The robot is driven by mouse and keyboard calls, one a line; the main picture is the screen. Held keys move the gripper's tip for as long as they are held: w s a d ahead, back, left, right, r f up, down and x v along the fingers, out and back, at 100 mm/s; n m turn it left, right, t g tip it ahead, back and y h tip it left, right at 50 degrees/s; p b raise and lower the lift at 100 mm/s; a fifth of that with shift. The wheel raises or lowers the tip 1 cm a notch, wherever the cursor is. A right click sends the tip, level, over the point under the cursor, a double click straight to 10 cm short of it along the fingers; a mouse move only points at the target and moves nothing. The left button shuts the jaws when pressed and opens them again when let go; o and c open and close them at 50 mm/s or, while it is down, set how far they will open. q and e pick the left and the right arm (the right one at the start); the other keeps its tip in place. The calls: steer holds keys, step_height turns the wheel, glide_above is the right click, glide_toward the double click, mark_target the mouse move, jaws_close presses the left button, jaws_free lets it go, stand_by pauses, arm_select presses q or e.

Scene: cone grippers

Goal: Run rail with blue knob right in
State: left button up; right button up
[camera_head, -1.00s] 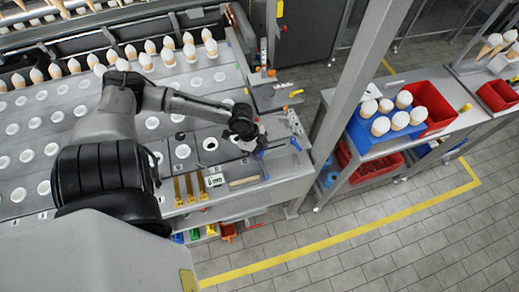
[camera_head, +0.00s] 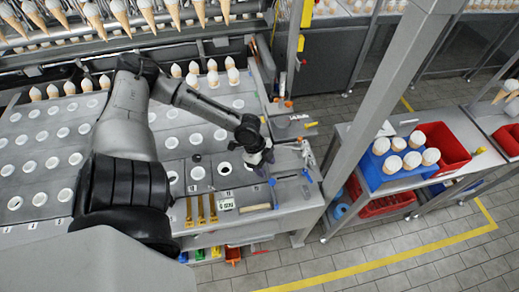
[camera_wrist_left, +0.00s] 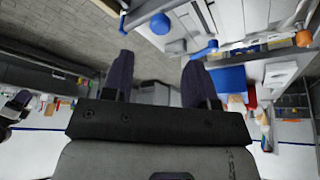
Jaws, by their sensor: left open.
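My left gripper (camera_head: 262,160) hangs over the right end of the grey bench, pointing down. In the wrist view its two dark fingers (camera_wrist_left: 158,76) are spread with nothing between them. A blue knob (camera_head: 272,182) shows just below the fingers at the bench's right end; a second blue handle (camera_head: 308,176) is at the bench edge to its right. The wrist view shows a round blue knob (camera_wrist_left: 160,23) beyond the fingertips and a blue bar (camera_wrist_left: 204,50) beside it. Both are apart from the fingers. I cannot tell how far in the rail sits. My right gripper is out of view.
Several yellow-handled tools (camera_head: 201,210) lie at the bench front. A grey post (camera_head: 375,90) stands right of the bench. Beyond it, a side table holds a blue tray (camera_head: 372,178) of filled cones and a red bin (camera_head: 447,148). The tiled floor in front is clear.

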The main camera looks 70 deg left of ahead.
arm_select(q)
steer(key=shift+p+v, duration=2.35)
steer(key=shift+v, duration=0.55)
